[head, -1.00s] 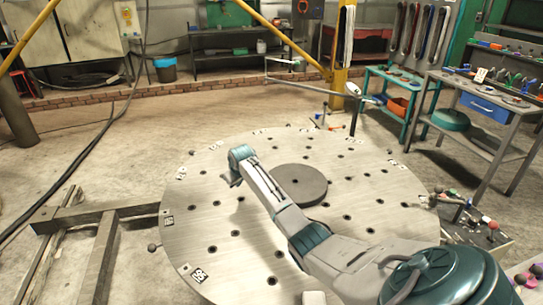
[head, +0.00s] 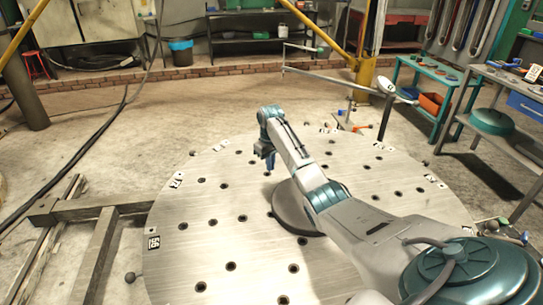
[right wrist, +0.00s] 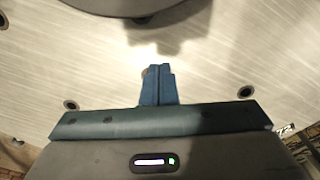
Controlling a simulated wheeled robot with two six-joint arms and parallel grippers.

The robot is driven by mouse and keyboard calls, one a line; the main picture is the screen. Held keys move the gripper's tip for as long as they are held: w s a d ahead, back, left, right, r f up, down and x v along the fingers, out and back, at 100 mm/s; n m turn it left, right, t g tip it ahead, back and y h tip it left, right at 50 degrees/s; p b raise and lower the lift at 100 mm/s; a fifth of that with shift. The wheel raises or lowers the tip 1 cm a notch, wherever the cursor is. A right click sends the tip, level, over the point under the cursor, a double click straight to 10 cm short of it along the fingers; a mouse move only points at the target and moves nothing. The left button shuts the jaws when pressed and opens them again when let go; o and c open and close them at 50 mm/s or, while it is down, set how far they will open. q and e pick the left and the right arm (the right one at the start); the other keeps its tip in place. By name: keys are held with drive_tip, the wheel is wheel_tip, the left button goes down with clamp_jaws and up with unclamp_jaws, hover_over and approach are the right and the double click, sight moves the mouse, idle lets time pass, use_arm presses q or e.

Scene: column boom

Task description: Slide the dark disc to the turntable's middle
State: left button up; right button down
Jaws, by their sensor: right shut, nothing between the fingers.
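The dark disc (head: 287,213) lies flat on the round, pale metal turntable (head: 200,240), near its middle; my right arm hides its right part. In the right wrist view a dark rounded edge of the disc (right wrist: 105,6) shows at the top. My right gripper (head: 268,160) is over the turntable on the far side of the disc, a little to its left. Its blue fingers (right wrist: 157,84) are shut and empty, with bare metal between them and the disc. My left gripper is not in view.
The turntable has several dark bolt holes and small printed markers near its rim. A rail with a post (head: 386,122) stands behind it. A teal shelf (head: 440,75) and a workbench (head: 510,90) stand at the right. Steel beams (head: 95,245) reach the turntable's left side.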

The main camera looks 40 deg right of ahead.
wheel_tip(320, 180, down, 4)
drive_tip(key=shift+s+d+f+p, duration=0.15)
drive_tip(key=shift+f+p, duration=0.1)
drive_tip(key=shift+p, duration=0.1)
drive_tip(key=s+p, duration=0.1)
drive_tip(key=s, duration=0.1)
drive_tip(key=shift+s+r, duration=0.15)
drive_tip(key=shift+s, duration=0.15)
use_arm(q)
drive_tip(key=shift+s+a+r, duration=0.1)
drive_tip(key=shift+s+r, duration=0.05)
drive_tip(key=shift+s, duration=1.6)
use_arm(e)
drive_tip(key=shift+s, duration=0.45)
